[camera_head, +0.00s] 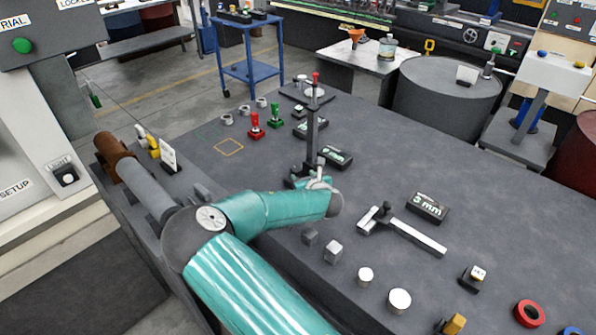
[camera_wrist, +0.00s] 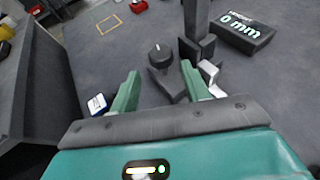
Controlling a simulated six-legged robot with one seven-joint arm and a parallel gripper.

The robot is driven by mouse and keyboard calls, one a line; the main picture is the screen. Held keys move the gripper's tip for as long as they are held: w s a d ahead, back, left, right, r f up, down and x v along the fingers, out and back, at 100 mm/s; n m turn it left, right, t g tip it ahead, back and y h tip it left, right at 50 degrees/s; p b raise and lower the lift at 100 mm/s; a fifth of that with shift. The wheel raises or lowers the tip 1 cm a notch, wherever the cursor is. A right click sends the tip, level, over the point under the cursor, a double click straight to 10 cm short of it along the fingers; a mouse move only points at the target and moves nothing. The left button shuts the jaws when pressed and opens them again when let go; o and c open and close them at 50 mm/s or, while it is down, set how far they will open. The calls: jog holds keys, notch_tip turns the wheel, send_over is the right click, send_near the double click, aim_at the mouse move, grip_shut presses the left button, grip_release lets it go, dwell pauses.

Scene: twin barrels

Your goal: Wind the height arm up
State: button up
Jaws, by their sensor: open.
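The height stand's dark upright post (camera_head: 311,135) rises from the bench, with a red tip on top. In the wrist view the post (camera_wrist: 196,18) stands just beyond my gripper (camera_wrist: 160,71). A round dark knob (camera_wrist: 160,54) with a pale mark on top sits beside the post's foot, ahead of and between my open fingers, apart from them. A small black readout (camera_wrist: 243,31) right of the post shows "0 mm"; it also shows in the head view (camera_head: 335,157). A light metal piece (camera_wrist: 209,72) lies by the right fingertip. In the head view my arm partly hides the stand's foot.
Red (camera_head: 255,127) and green (camera_head: 276,116) small pieces stand left of the post. A T-shaped metal tool (camera_head: 405,232) and a "3 mm" readout (camera_head: 428,207) lie to the right. Metal blocks (camera_head: 333,251) and discs (camera_head: 399,300) sit nearer. The bench's right middle is largely clear.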

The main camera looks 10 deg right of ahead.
aim_at(296, 170)
jog(key=x, duration=0.7)
jog(key=shift+w, duration=0.2)
jog(key=c, duration=0.7)
jog(key=shift+a+m+h, duration=0.15)
jog(key=shift+m+h, duration=0.15)
